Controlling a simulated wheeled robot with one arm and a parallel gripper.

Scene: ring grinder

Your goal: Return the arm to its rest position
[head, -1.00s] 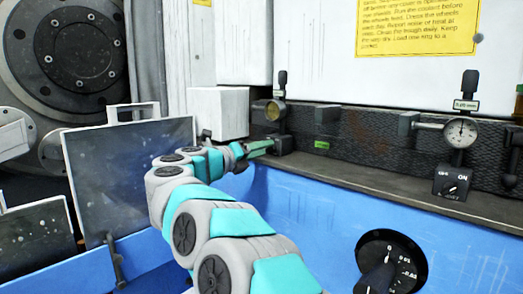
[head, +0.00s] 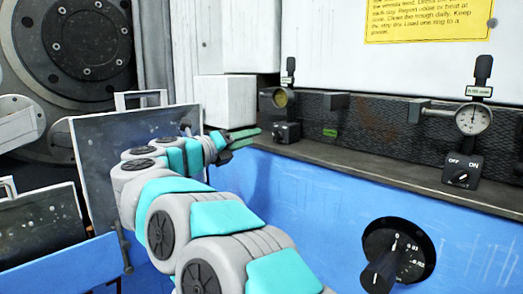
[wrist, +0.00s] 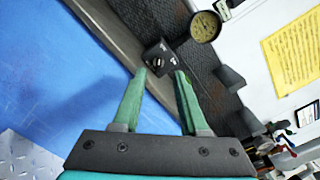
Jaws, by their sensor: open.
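My arm reaches from the bottom of the head view up to my gripper (head: 258,136), which has green fingers. The gripper is open and nothing shows between its fingers. It points right at a small black switch box (head: 287,132) on the ledge, with a gap between the fingertips and the box. In the wrist view the two fingertips of my gripper (wrist: 160,73) stand apart, and the switch box (wrist: 158,57) with its knob shows just beyond them.
A dark panel with a handle (head: 115,150) stands left, beside my arm. A pale box (head: 226,100) is behind my gripper. A gauge (head: 472,118) and an OFF/ON switch (head: 462,171) are on the right. A black dial (head: 400,252) sits on the blue front (head: 320,200).

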